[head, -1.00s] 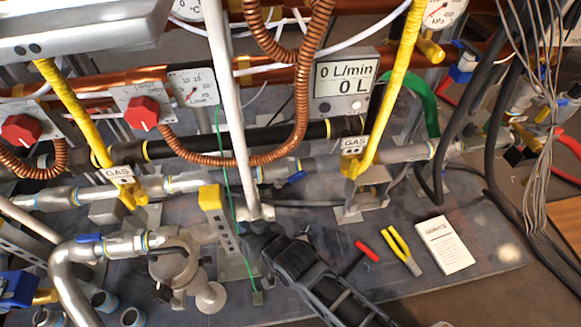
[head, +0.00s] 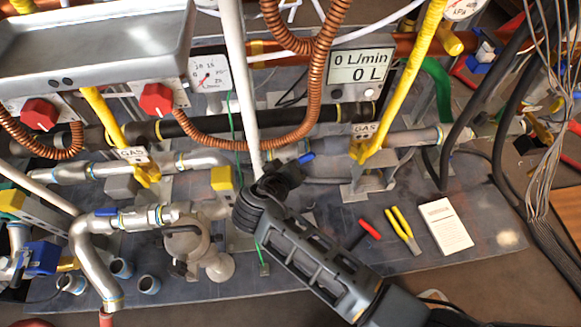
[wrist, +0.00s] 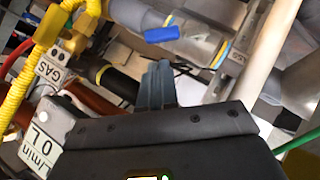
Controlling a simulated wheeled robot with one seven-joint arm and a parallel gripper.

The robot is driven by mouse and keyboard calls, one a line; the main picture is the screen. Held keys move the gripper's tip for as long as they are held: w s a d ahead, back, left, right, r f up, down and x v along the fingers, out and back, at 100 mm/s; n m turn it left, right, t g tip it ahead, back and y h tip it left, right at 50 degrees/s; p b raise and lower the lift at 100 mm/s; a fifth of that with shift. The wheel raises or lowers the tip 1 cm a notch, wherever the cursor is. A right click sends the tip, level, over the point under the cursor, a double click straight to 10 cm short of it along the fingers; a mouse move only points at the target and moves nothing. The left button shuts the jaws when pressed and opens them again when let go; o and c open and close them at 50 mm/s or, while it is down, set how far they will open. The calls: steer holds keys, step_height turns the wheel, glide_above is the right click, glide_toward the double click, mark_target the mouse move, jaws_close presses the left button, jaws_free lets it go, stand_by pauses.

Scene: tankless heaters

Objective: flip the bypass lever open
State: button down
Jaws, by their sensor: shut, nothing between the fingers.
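A small blue lever (head: 306,157) sits on the grey horizontal pipe (head: 325,146), left of the right GAS tag. A blue lever on a pipe also shows in the wrist view (wrist: 161,34), just above my fingertips. Another blue lever (head: 106,212) lies along the lower left pipe; no label tells me which one is the bypass lever. My gripper (wrist: 157,68) is shut and empty, its fingers pointing toward the blue lever with a visible gap in the wrist view. In the head view my gripper (head: 282,178) is close below and left of that lever; its fingertips are hard to make out.
A white vertical pipe (head: 240,90) stands beside my gripper. A copper coil (head: 318,80) and yellow gas hoses (head: 410,75) hang nearby. A flow meter (head: 358,68) reads 0 L/min. Pliers (head: 402,229) and a white booklet (head: 445,225) lie on the grey board.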

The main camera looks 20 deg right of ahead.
mark_target(311, 159)
steer(key=b+x, duration=0.1)
steer(key=x, duration=0.5)
steer(key=shift+w+d+f+b, duration=0.15)
steer(key=shift+d+f+b, duration=0.05)
steer(key=shift+b, duration=0.1)
steer(key=shift+d+f+m+y+p, duration=0.2)
steer(key=shift+d+m+y+p, duration=0.15)
steer(key=shift+d+y, duration=0.15)
steer(key=shift+s+d+f+m+y, duration=0.3)
steer(key=shift+d+m+y, duration=0.1)
steer(key=shift+y, duration=0.2)
steer(key=shift+s+d+f+m+y+p, duration=0.15)
steer(key=shift+d+f+m+y+p, duration=0.15)
steer(key=shift+d+y+p, duration=0.2)
steer(key=shift+s+d+f+m+t+y, duration=0.1)
steer(key=shift+d+f+m+t+y, duration=0.15)
steer(key=shift+f+y, duration=0.2)
steer(key=shift+s+d+f+m+t+y, duration=0.15)
steer(key=shift+d+f+y, duration=0.15)
steer(key=shift+f, duration=0.25)
steer(key=shift+w, duration=0.1)
